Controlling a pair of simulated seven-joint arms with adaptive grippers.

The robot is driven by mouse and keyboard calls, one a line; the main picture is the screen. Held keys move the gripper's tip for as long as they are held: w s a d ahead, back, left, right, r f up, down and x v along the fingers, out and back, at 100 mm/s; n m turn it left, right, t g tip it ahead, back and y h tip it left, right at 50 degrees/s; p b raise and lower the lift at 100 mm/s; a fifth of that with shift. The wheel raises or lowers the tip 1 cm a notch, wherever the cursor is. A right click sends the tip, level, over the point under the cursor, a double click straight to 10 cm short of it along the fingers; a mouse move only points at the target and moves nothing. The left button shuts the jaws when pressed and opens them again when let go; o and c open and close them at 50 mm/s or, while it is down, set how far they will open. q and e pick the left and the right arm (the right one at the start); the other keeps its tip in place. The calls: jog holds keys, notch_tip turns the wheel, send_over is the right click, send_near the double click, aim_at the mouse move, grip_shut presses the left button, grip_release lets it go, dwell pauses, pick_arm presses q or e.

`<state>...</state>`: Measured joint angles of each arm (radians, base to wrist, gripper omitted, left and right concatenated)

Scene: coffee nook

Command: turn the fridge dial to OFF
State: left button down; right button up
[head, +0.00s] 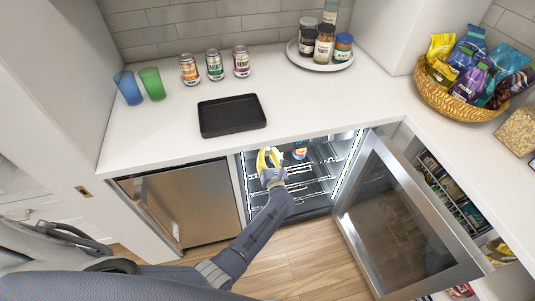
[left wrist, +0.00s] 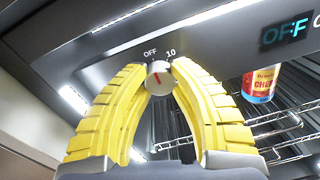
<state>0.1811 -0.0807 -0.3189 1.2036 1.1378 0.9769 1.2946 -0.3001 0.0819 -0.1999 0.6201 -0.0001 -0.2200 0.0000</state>
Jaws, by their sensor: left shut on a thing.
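The fridge dial (left wrist: 159,78) is a small round silver knob with a red mark on its face. The labels OFF and 10 stand above it, and the mark seems to slant up toward the OFF side. A display (left wrist: 286,32) to the right reads OFF. My left gripper (left wrist: 161,68) is shut on the dial, one yellow finger on each side. In the head view my left gripper (head: 269,158) reaches into the top of the open fridge (head: 305,180) and hides the dial. My right gripper is in neither view.
The open glass fridge door (head: 400,225) swings out to the right. A can (left wrist: 261,84) stands on a wire shelf right of the dial. The counter above holds a black tray (head: 232,115), several cans, cups and a snack basket (head: 465,105).

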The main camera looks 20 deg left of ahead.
pick_arm(q)
jog(key=shift+w+r, duration=0.1)
jog(key=shift+r, duration=0.1)
jog(key=c, duration=1.4)
grip_release()
jog(key=o, duration=0.4)
jog(key=shift+f, duration=0.15)
jog(key=v, duration=1.2)
